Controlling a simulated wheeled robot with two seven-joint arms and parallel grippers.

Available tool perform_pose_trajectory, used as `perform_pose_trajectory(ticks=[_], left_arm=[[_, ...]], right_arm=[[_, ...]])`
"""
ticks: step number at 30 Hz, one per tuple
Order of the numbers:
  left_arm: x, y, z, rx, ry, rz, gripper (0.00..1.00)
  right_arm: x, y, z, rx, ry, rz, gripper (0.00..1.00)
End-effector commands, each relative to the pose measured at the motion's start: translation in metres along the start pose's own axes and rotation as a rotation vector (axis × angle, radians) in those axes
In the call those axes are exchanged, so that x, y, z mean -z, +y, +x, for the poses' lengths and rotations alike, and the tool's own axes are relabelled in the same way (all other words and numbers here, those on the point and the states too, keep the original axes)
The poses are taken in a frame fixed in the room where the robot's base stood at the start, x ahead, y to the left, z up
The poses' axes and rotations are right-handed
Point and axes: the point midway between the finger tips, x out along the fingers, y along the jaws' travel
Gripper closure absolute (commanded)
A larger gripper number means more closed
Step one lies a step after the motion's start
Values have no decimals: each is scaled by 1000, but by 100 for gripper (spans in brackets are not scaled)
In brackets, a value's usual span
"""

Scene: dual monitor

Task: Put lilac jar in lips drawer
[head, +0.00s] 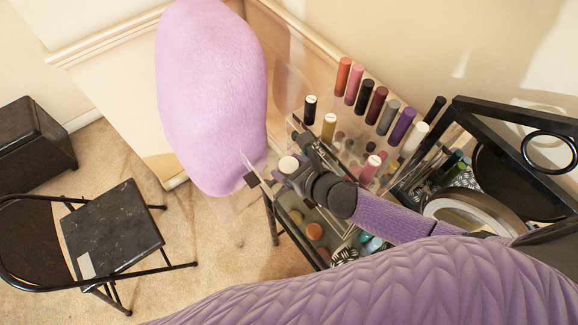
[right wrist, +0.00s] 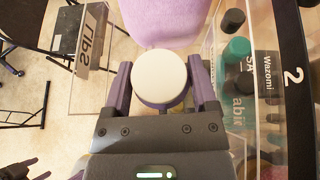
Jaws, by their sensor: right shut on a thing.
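My right gripper (head: 284,170) is shut on a small jar, which has a round white lid (head: 288,163). In the right wrist view the jar (right wrist: 160,82) sits upright between the two fingers of the gripper (right wrist: 163,85). Little of its lilac side shows under the lid. A clear drawer with the label LIPS (right wrist: 90,45) is to the left of the jar in the right wrist view. Its front stands out from the clear organizer. The jar is apart from the label panel. My left gripper is not seen in the head view.
Lipstick tubes (head: 376,105) stand in the clear organizer on the right. A black-framed mirror (head: 500,150) is beside them. Lower clear compartments hold bottles (right wrist: 236,50). A black folding chair (head: 110,235) stands on the carpet at left. A large lilac rounded shape (head: 210,90) blocks part of the view.

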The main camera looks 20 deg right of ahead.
Motion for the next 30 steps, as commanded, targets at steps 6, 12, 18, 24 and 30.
perform_pose_trajectory(ticks=[6, 12, 18, 24, 30], left_arm=[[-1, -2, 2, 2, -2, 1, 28], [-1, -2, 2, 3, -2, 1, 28], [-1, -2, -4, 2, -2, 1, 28], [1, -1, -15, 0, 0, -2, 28], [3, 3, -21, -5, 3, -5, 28]], right_arm=[[2, 0, 1, 0, -1, 0, 13], [1, 0, 1, 0, -1, 0, 0], [-2, 0, -8, 0, 1, 1, 0], [-2, 0, -51, -1, 2, -1, 0], [-2, 0, -95, -1, 2, -1, 0]])
